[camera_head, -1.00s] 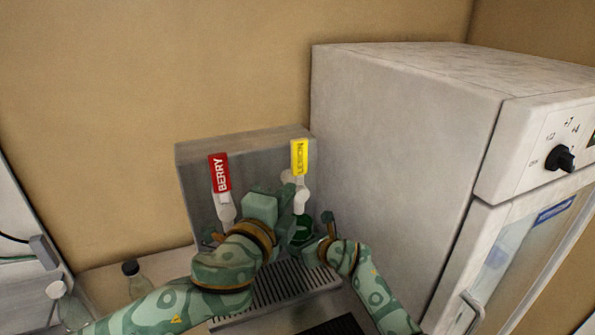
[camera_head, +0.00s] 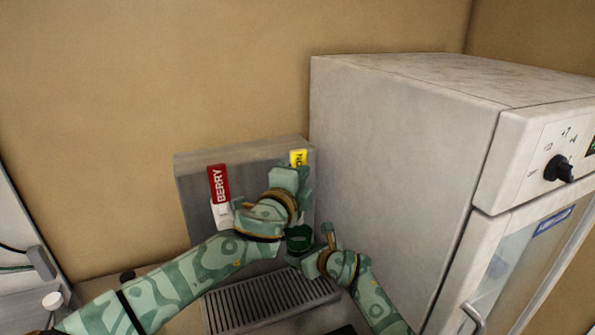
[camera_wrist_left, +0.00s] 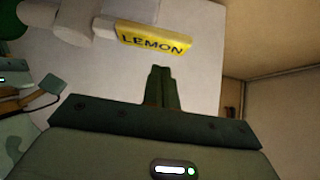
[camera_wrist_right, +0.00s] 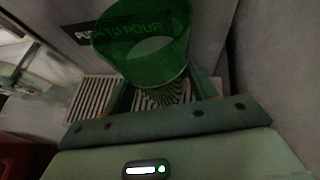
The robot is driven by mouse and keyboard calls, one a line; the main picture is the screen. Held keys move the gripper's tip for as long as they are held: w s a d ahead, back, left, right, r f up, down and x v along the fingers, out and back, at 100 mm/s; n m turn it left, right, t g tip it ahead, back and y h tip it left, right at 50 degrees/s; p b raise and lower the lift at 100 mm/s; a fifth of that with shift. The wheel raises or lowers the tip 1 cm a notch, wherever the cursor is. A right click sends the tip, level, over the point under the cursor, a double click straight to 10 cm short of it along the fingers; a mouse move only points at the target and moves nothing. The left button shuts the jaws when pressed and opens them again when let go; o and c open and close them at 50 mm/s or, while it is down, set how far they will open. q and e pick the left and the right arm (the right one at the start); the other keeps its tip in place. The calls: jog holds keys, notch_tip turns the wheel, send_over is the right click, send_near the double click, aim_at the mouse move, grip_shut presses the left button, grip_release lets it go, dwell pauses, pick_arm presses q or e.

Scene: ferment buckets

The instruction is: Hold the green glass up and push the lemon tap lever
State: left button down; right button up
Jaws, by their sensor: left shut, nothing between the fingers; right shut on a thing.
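The yellow lemon tap lever (camera_head: 298,158) shows only its top in the head view, above my left gripper (camera_head: 290,178), which covers the rest. In the left wrist view the lever's LEMON face (camera_wrist_left: 153,41) lies just beyond my shut, empty left fingers (camera_wrist_left: 160,72). I cannot tell whether they touch it. The green glass (camera_head: 299,239) is held below the lemon tap, above the drip grate. My right gripper (camera_head: 318,248) is shut on it from the right. In the right wrist view the glass (camera_wrist_right: 142,50) is between the right fingers (camera_wrist_right: 160,95), open end up.
The red BERRY lever (camera_head: 217,184) stands to the left on the grey dispenser (camera_head: 190,195). The slotted drip grate (camera_head: 265,300) lies below. A large white cabinet (camera_head: 400,150) stands close on the right. A bottle cap (camera_head: 52,300) shows at the lower left.

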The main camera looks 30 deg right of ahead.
pick_arm(q)
jog(key=shift+w, duration=1.1)
jog(key=shift+w, duration=0.1)
jog(key=shift+w+r+n+y, duration=0.2)
jog(key=shift+w+n+y, duration=0.1)
jog(key=shift+w+d+r+g, duration=0.1)
jog(key=shift+w+g, duration=0.2)
jog(key=shift+w, duration=0.35)
send_near(296, 162)
jog(key=s, duration=0.1)
jog(key=s+r, duration=0.1)
jog(key=s, duration=0.1)
jog(key=s+a+r, duration=0.1)
jog(key=shift+s+a, duration=0.15)
jog(key=shift+s, duration=0.1)
dwell(0.4)
